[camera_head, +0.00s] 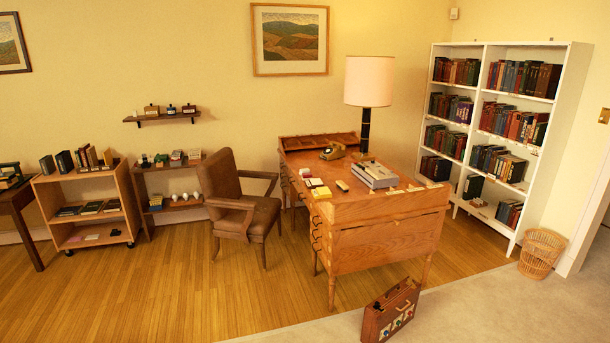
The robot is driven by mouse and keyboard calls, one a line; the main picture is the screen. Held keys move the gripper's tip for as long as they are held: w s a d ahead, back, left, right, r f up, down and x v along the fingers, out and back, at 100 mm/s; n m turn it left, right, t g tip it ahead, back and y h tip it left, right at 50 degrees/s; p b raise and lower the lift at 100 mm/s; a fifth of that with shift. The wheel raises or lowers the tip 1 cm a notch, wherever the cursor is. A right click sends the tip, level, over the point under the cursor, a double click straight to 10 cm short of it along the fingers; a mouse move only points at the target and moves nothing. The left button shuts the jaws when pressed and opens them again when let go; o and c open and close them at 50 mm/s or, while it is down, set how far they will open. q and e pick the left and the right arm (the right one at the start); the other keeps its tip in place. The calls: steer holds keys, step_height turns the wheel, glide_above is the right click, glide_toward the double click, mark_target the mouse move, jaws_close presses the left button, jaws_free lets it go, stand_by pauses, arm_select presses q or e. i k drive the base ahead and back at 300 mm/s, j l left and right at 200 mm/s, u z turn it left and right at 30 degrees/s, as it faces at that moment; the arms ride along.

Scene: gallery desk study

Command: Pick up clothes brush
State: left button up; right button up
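I cannot make out a clothes brush for certain in the head view. Several small objects lie on the wooden desk (375,210), among them a small yellowish item (342,185) and a stack of yellow and red pieces (318,188). They are too small to tell whether one is the brush. More small items stand on the low shelf unit (180,212) and on the wall shelf (163,117). Neither of my grippers shows in the view.
A brown armchair (238,208) stands left of the desk. A wooden case (391,312) stands on the floor in front of it. A white bookcase (480,125) and a wicker basket (541,254) are at the right. The wooden floor (170,295) at front left is clear.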

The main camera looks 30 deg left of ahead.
mark_target(344, 188)
steer(key=u, duration=1)
steer(key=i+j+u, duration=0.15)
steer(key=i, duration=0.15)
steer(key=i+j+u, duration=0.15)
steer(key=i, duration=0.15)
steer(key=i+j+u, duration=0.1)
steer(key=i, duration=0.95)
steer(key=i+j, duration=0.2)
steer(key=i, duration=0.85)
steer(key=j+u, duration=0.05)
